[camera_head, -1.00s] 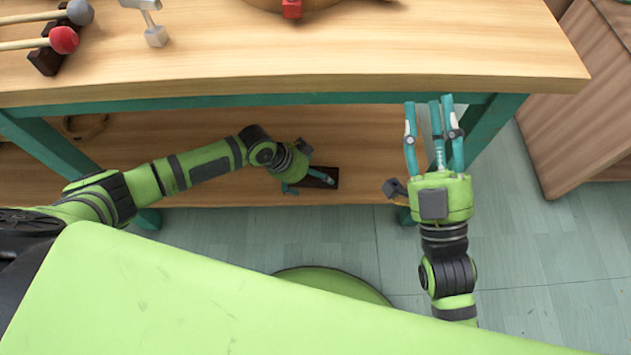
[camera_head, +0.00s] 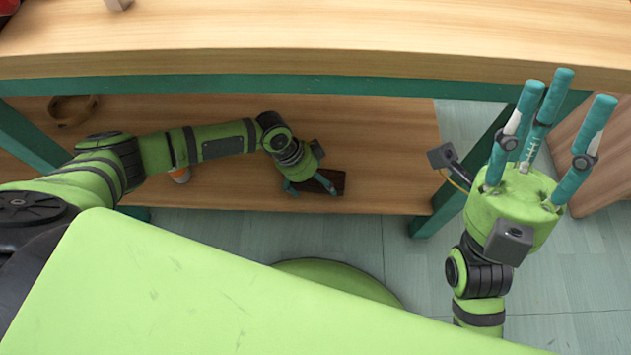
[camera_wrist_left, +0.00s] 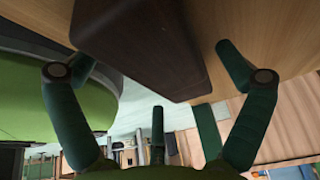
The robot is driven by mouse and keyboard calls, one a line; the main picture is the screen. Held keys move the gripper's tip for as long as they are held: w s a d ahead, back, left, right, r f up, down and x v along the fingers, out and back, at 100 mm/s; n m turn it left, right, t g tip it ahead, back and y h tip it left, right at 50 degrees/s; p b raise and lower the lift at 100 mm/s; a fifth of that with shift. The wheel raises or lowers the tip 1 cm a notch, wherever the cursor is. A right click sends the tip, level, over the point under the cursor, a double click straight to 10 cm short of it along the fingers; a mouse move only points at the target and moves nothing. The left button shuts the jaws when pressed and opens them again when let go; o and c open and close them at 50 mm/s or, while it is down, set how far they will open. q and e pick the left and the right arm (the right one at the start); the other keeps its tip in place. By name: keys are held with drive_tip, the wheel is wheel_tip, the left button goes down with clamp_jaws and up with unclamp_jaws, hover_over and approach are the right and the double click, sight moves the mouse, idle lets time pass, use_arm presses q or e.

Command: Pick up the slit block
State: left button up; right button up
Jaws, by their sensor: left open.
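The slit block (camera_head: 328,179), a dark brown wooden block, lies on the lower shelf near its front edge, partly hidden by my left gripper. My left gripper (camera_head: 310,188) is at the block, with its fingers open. In the left wrist view the block (camera_wrist_left: 155,45) lies between the two spread side fingers of my left gripper (camera_wrist_left: 153,42), with no clear grip on it. Whether any finger touches it I cannot tell. Its slit does not show. My right gripper (camera_head: 570,92) is open and empty, raised in front of the table's right end, fingers pointing up.
The tabletop (camera_head: 330,40) overhangs the lower shelf (camera_head: 395,160). A green table leg (camera_head: 470,170) stands to the right of the shelf.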

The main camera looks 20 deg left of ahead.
use_arm(q)
drive_tip(key=shift+c, duration=0.4)
drive_tip(key=c, duration=1.3)
